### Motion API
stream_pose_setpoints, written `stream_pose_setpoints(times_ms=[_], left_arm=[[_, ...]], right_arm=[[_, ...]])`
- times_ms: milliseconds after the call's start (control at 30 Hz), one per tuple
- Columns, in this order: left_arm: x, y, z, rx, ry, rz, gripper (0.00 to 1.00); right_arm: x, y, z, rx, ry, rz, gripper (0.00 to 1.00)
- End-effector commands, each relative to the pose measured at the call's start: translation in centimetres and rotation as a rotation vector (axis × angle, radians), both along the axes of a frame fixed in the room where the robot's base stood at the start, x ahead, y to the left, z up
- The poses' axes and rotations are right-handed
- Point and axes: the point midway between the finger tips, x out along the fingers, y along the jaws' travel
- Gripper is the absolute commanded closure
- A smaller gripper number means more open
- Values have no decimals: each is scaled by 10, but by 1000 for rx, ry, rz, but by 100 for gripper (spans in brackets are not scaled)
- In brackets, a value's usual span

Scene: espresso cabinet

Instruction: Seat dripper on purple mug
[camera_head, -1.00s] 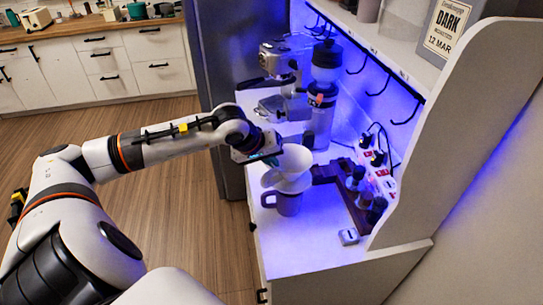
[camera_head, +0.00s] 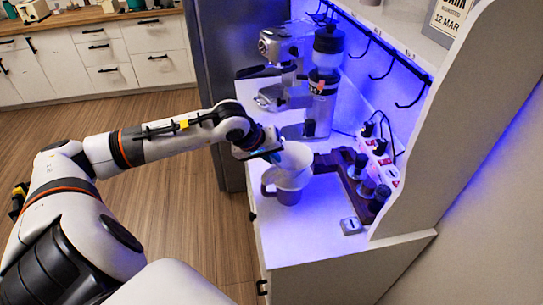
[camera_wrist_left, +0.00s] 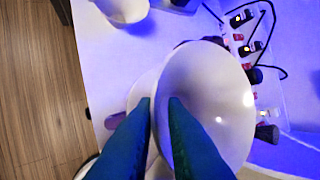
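The white cone dripper (camera_head: 292,162) is at the mug's mouth in the head view, roughly upright. Its flange covers the mug's rim, so I cannot tell whether it is fully seated. The purple mug (camera_head: 286,195) stands on the white counter with its handle to the left. A bit of its handle shows in the left wrist view (camera_wrist_left: 115,121). My left gripper (camera_head: 277,153) reaches the dripper from the left. In the left wrist view its blue fingers (camera_wrist_left: 160,108) straddle the dripper's wall (camera_wrist_left: 205,85), closed on it. My right gripper is not in view.
An espresso machine (camera_head: 283,95) and a grinder (camera_head: 322,90) stand behind the mug. A brown stand (camera_head: 350,175) with dark-handled tools is to the right, with a small grey box (camera_head: 351,226) in front. The counter's front (camera_head: 300,245) is clear.

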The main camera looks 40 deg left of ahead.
Motion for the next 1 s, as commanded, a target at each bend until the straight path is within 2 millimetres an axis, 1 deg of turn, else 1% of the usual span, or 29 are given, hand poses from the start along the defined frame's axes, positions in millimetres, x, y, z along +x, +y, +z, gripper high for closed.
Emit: stream_pose_setpoints(times_ms=[33, 100, 333, 467, 567, 833, 1000], left_arm=[[0, 0, 0, 0, -1, 0, 80], [0, 0, 0, 0, 0, 0, 71], [-1, 0, -1, 0, 3, 0, 71], [-3, 1, 2, 2, 1, 0, 71], [-8, 4, 11, 4, -2, 2, 71], [-32, 8, 47, 9, 0, 0, 71], [-41, 11, 61, 8, 0, -2, 71]], right_arm=[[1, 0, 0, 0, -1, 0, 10], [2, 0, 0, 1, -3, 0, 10], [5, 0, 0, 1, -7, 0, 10], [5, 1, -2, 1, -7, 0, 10], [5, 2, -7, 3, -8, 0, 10], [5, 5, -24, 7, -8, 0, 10], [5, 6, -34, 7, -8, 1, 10]])
